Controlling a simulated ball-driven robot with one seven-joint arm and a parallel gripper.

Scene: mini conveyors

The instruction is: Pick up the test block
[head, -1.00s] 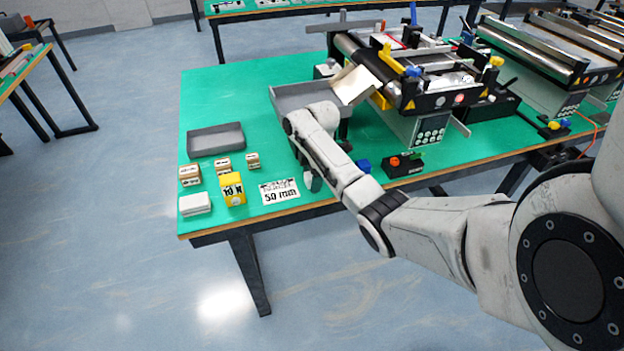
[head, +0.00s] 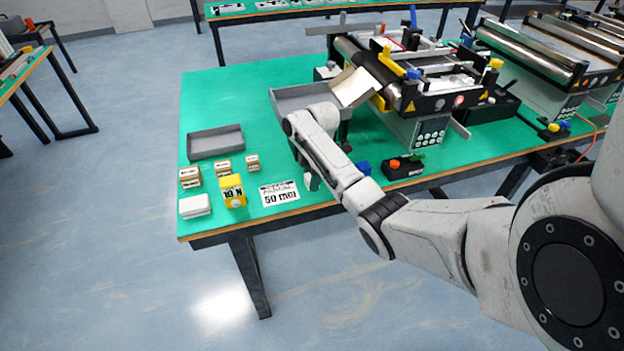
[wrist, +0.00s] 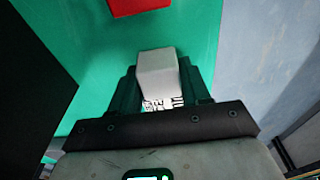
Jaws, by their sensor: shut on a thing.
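The test block appears to be the pale grey block (wrist: 157,75) in the wrist view. My gripper (wrist: 160,90) is shut on it, with a dark finger on either side of the block. The block's far end sticks out past the fingertips over the green table. In the head view my gripper (head: 312,181) hangs low at the front of the table, just right of the printed 50 mm card (head: 280,193). There it is small and partly hidden by my forearm, so I cannot tell whether the block touches the table.
A yellow block (head: 233,191), a white block (head: 195,206) and small wooden-looking blocks stand left of the card. A grey tray (head: 215,143) lies behind them. A black control box (head: 402,167) and the conveyor (head: 430,100) are to the right. A red thing (wrist: 140,6) is cut off in the wrist view.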

